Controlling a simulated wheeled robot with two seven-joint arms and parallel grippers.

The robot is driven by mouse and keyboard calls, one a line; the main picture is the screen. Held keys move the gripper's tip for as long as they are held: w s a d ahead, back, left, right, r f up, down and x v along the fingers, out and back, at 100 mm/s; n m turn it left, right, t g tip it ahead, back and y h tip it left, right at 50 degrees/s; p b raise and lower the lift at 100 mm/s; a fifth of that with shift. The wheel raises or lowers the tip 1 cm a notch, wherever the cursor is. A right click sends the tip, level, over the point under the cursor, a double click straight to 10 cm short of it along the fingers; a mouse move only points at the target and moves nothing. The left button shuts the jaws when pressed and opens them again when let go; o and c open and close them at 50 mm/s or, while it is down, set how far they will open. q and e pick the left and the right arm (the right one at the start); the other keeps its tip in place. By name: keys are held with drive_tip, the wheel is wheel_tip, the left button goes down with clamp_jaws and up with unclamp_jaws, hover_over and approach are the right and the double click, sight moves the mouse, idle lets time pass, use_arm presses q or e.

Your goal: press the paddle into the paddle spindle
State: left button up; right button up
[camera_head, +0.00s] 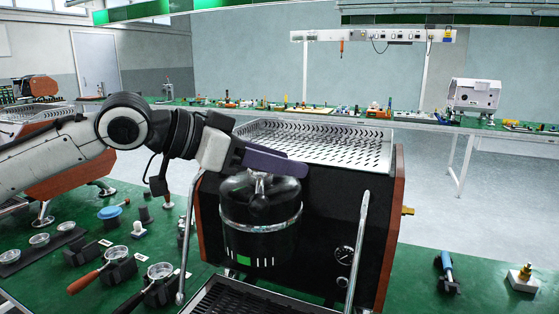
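My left gripper (218,150) reaches in from the left, above the front of the espresso machine. A dark purple-grey bar, which looks like the paddle (276,162), extends right from the gripper, over the round black group head (260,215). The gripper appears shut on its left end, though the fingertips are hard to make out. A small metallic part, probably the paddle spindle (259,183), shows just below the bar on top of the group head. I cannot tell whether the bar touches it. My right gripper is out of view.
The machine (322,205) has a perforated top tray (310,140) behind the gripper and a steel tube (356,250) right of the group head. Portafilters (98,272) and small parts lie on the green bench at left.

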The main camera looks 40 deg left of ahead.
idle(0.3)
use_arm(q)
drive_tip(key=shift+s+a+f+b, duration=0.1)
drive_tip(key=shift+s+a+b, duration=0.25)
drive_tip(key=shift+b, duration=0.5)
drive_tip(key=b+v, duration=0.2)
drive_tip(key=v, duration=0.1)
drive_tip(key=shift+s+r+b, duration=0.3)
drive_tip(key=shift+b, duration=0.1)
drive_tip(key=b+v, duration=0.2)
drive_tip(key=v, duration=0.2)
drive_tip(key=shift+s+a+r, duration=0.15)
drive_tip(key=shift+s+r, duration=0.05)
drive_tip(key=shift+s, duration=0.05)
drive_tip(key=shift+s+a+r, duration=0.2)
drive_tip(key=shift+s+r, duration=0.05)
drive_tip(key=shift+s, duration=0.25)
use_arm(e)
drive_tip(key=f, duration=0.1)
drive_tip(key=a+f, duration=0.1)
drive_tip(key=f, duration=0.1)
drive_tip(key=shift+w+a, duration=0.35)
